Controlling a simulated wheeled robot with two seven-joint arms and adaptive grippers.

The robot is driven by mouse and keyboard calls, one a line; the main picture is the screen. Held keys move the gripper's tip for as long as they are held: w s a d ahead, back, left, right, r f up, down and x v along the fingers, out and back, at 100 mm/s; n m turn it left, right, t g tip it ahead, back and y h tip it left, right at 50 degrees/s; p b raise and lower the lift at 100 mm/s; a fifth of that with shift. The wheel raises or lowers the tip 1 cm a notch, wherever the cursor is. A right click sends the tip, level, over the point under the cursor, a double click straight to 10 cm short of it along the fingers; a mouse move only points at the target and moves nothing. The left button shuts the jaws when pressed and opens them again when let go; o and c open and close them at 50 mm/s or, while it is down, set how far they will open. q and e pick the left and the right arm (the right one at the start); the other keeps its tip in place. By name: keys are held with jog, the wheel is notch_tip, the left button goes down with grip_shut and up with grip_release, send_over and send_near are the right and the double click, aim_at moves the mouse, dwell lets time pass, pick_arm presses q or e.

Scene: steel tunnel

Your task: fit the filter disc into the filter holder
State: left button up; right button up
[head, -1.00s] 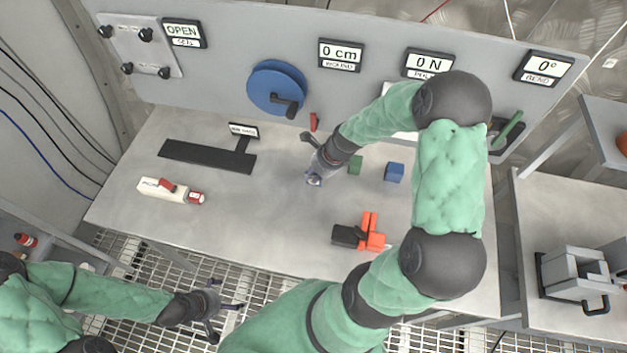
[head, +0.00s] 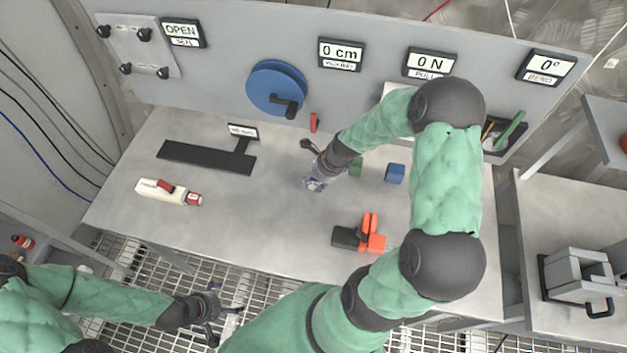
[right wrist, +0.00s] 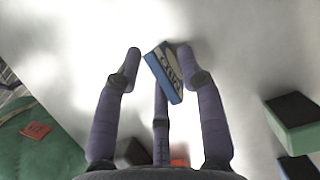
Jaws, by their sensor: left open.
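I cannot make out a filter disc or a filter holder in either view. My right gripper (head: 314,183) is low over the middle of the bench. In the right wrist view its fingers (right wrist: 158,62) stand around a small blue block with a white lettered face (right wrist: 164,72). The block lies close to the right fingertip, with a narrow gap to the left one; whether it is gripped I cannot tell. My left gripper (head: 226,318) is open and empty, over the floor grating in front of the bench.
A blue crank wheel (head: 272,85) is on the back panel. The bench's front left is clear.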

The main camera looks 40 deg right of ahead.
jog(key=p+v, duration=0.3)
jog(key=v, duration=0.8)
jog(key=shift+o, duration=0.6)
jog(key=shift+r, duration=0.55)
jog(key=n, duration=0.9)
jog(key=w+f+n+g+h, duration=0.1)
jog(key=n, duration=0.8)
jog(key=a+f+n+g+p, duration=0.1)
jog(key=n, duration=0.8)
jog(key=shift+w+a+f+n, duration=0.1)
jog(key=shift+w+n, duration=0.2)
jog(key=n, duration=0.4)
jog(key=shift+w+a+f+n+h, duration=0.1)
jog(key=shift+w+f+n+h, duration=0.05)
jog(key=shift+w+n+h, duration=0.15)
jog(key=n, duration=0.3)
jog(key=shift+w+f+n, duration=0.15)
jog(key=shift+w+n, duration=0.05)
jog(key=shift+n, duration=0.1)
jog(key=shift+a+f, duration=0.1)
jog(key=shift+f, duration=0.4)
jog(key=f, duration=0.3)
jog(key=w+f+b, duration=0.1)
jog(key=f, duration=0.2)
jog(key=f+b, duration=0.1)
jog(key=f, duration=0.2)
jog(key=shift+w+a+f, duration=0.2)
jog(key=shift+a+f, duration=0.1)
jog(key=shift+f, duration=0.1)
